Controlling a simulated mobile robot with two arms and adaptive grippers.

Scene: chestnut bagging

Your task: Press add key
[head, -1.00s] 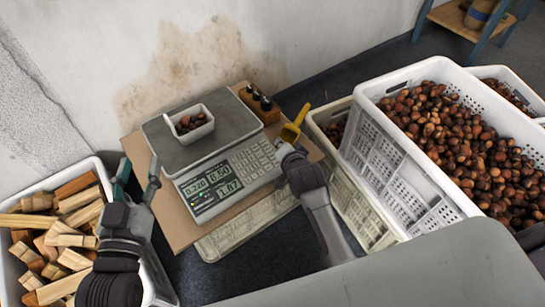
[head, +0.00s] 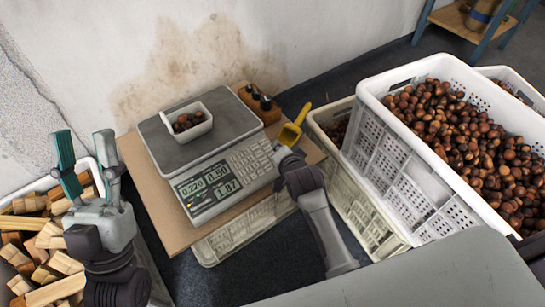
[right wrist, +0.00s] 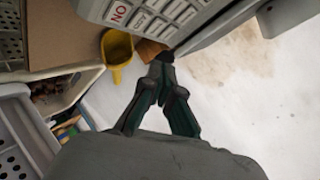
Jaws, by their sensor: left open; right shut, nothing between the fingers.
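The weighing scale (head: 222,117) stands on a cardboard sheet, its keypad (head: 250,162) and lit display (head: 208,187) facing me. My right gripper (head: 280,155) is shut and empty at the keypad's right edge. In the right wrist view its closed fingertips (right wrist: 162,60) are beside the scale's edge, near the keys (right wrist: 160,14); contact cannot be told. The add key's label is not readable. My left gripper (head: 85,165) is open and empty, left of the scale, over the wood crate.
A yellow scoop (head: 291,131) lies right of the scale, close to my right gripper. A wooden block with dark knobs (head: 260,103) stands behind it. A white crate of chestnuts (head: 385,150) is at right; a crate of firewood (head: 40,187) is at left.

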